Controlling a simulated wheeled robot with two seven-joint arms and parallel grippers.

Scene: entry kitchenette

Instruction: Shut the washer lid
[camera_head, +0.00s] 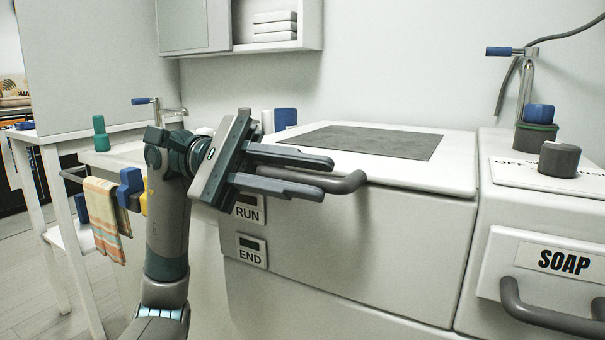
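The washer lid (459,168) is white with a dark grey panel (372,141) on top. It lies flat, or nearly so, across the top of the white washer (400,245); I cannot see any clear gap beneath it. A grey bar handle (352,183) is at its front edge. My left gripper (328,177) is at this handle, fingers pointing right and spread apart. The bar runs in between or just behind the fingers, which hide part of it; I cannot tell whether they touch it. My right gripper is out of view.
RUN (248,210) and END (251,252) labels sit on the washer front. A SOAP drawer (550,264) with a protruding handle is at right, below a grey knob (559,159). At left, a white table (55,140) and a hanging striped towel (103,218) stand near my arm.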

